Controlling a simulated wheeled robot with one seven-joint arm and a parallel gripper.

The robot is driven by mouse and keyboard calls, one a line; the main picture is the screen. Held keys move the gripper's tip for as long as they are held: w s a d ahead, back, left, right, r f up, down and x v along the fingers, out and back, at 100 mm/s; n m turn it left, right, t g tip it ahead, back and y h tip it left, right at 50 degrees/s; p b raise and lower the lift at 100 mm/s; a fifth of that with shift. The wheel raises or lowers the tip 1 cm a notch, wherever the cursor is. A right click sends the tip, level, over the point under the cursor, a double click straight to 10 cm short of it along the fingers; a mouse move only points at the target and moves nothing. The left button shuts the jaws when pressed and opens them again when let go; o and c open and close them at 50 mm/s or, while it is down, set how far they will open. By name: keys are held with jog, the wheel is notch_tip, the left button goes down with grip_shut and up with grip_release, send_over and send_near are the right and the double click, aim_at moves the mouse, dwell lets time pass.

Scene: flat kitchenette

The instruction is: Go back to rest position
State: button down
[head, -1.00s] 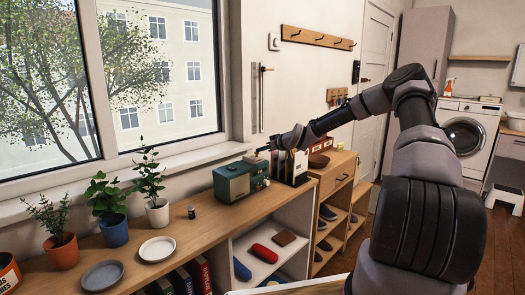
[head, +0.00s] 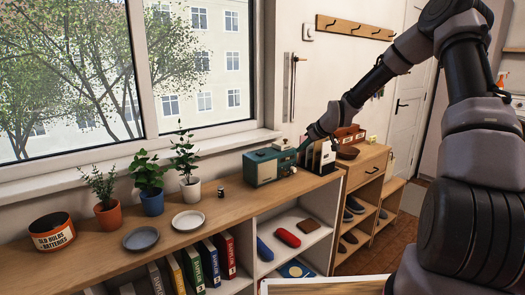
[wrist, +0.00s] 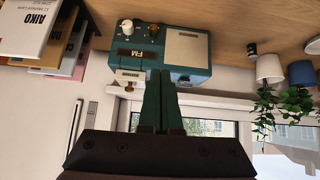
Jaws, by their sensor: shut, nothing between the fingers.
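My gripper (wrist: 161,104) is shut and empty in the wrist view, its green fingers together. The fingertips overlap the teal radio (wrist: 185,47) in that view; whether they touch it I cannot tell. In the head view the radio (head: 268,165) stands on the wooden shelf top (head: 232,200) below the window. My arm reaches in from the right, and its wrist end is just right of the radio. The fingertips are hard to make out there.
Upright books (head: 318,154) stand just right of the radio. Potted plants (head: 185,165), two plates (head: 188,220), a small dark jar (head: 220,193) and a battery bin (head: 52,232) stand to its left. The window (head: 190,70) is behind.

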jog(key=s+d+r+m+h, duration=0.2)
jog(key=s+d+r+m, duration=0.1)
jog(key=s+r, duration=0.75)
jog(key=s+d+r+m+h, duration=0.3)
jog(key=s+d+r, duration=0.1)
jog(key=s+r, duration=0.65)
jog(key=s+r+m+y, duration=0.1)
jog(key=s+r+m, duration=0.1)
jog(key=s, duration=0.8)
jog(key=s+d+r+m+y, duration=0.1)
jog(key=s+r+m, duration=0.2)
jog(key=s, duration=0.7)
jog(key=shift+s+m, duration=0.3)
jog(key=shift+m, duration=0.1)
